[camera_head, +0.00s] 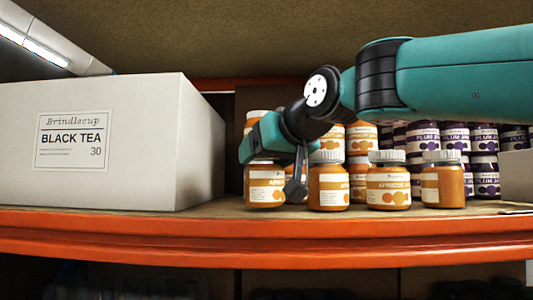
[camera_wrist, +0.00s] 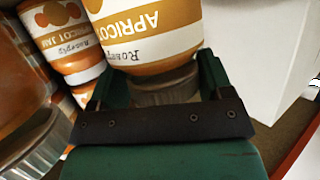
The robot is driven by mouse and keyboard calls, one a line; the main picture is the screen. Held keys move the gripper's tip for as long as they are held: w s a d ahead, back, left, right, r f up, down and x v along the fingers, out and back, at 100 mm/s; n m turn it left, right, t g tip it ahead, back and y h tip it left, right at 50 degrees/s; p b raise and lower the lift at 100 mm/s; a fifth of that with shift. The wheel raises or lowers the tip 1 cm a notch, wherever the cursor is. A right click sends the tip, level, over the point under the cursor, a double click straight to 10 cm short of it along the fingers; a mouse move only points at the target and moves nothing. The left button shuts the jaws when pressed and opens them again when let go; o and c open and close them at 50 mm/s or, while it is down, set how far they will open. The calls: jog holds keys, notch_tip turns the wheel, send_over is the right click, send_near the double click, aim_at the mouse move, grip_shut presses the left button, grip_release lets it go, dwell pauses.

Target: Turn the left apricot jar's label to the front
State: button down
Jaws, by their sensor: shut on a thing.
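The left apricot jar (camera_head: 265,190) stands upright at the shelf's front, at the left end of the front row. In the head view its pale label with lettering shows on the side toward the camera. My gripper (camera_head: 272,160) comes down over its top, and the jar's lid is mostly hidden there. In the wrist view my gripper (camera_wrist: 158,88) is shut on this jar (camera_wrist: 150,30), one finger on each side of its grey lid (camera_wrist: 165,90). The label with "APRICOT" appears upside down there and faces this camera.
Close to the right stands another apricot jar (camera_head: 328,188), then two more front jars (camera_head: 388,187) (camera_head: 443,187). A white Black Tea box (camera_head: 130,140) stands to the left. Stacked apricot jars and plum jars (camera_head: 485,165) stand behind. The orange shelf edge (camera_head: 270,240) runs along the front.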

jog(key=shift+s+a, duration=0.1)
jog(key=shift+s+m+t+h+p, duration=0.1)
jog(key=shift+m+t+h+p, duration=0.4)
jog(key=shift+m+h+p, duration=0.45)
jog(key=m+t+h+p, duration=0.1)
jog(key=m+h+p, duration=0.2)
jog(key=h, duration=0.1)
jog(key=shift+m, duration=0.35)
jog(key=shift+h+p, duration=0.4)
jog(key=shift+h, duration=0.05)
jog(key=shift+d+f+m, duration=0.1)
jog(key=shift+d+m, duration=0.1)
jog(key=shift+m, duration=0.2)
jog(key=shift+f, duration=0.35)
grip_release()
jog(key=shift+f, duration=0.1)
